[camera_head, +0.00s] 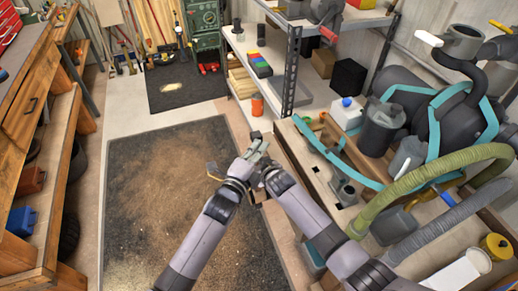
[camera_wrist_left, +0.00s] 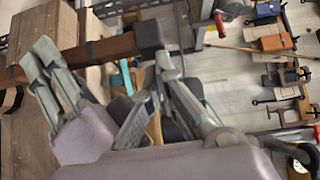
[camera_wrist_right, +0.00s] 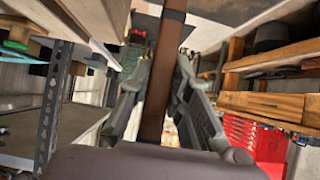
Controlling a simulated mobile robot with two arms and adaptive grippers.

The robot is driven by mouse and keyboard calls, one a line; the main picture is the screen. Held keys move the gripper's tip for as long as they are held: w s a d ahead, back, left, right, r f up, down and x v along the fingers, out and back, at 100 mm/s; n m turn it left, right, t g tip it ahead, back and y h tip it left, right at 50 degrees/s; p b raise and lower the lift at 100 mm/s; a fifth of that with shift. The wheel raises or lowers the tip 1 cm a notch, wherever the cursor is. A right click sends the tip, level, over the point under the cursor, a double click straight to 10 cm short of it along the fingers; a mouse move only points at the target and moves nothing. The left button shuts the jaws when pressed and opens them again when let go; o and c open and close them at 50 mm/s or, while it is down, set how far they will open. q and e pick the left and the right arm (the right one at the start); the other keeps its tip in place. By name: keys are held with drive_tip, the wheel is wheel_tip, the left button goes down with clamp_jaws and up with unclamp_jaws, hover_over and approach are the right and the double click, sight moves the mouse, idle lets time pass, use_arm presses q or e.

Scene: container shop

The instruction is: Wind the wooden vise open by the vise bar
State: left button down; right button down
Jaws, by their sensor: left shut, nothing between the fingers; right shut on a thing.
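The vise bar (camera_wrist_right: 165,85) is a brown wooden bar. In the right wrist view it runs between the fingers of my right gripper (camera_wrist_right: 163,98), which is shut on it. In the left wrist view the bar (camera_wrist_left: 110,45) crosses the upper left and ends in a dark square cap (camera_wrist_left: 148,35). My left gripper (camera_wrist_left: 160,72) is shut and empty, its tips close below that cap; I cannot tell if they touch it. In the head view my left gripper (camera_head: 255,151) is close beside the right hand. The vise's jaws are hidden, so I cannot tell their gap.
A workbench (camera_head: 395,208) with hoses and a dark canister (camera_head: 382,125) stands on the right. A metal shelf (camera_head: 290,72) is behind it. A wooden bench (camera_head: 62,112) lines the left. The dark floor mat (camera_head: 150,165) between them is clear.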

drive_tip(key=shift+w+d+f, duration=0.15)
drive_tip(key=shift+w+d, duration=0.05)
drive_tip(key=shift+w, duration=0.15)
drive_tip(key=c, duration=1.9)
unclamp_jaws()
drive_tip(key=shift+s+d, duration=0.1)
drive_tip(key=shift+s, duration=0.05)
use_arm(q)
drive_tip(key=shift+w+r, duration=0.1)
drive_tip(key=shift+w, duration=0.65)
use_arm(e)
drive_tip(key=o, duration=0.4)
drive_tip(key=shift+s+d, duration=0.2)
use_arm(q)
drive_tip(key=shift+a, duration=0.1)
use_arm(e)
drive_tip(key=shift+a, duration=0.15)
use_arm(q)
drive_tip(key=shift+a, duration=0.1)
use_arm(e)
drive_tip(key=shift+a, duration=0.15)
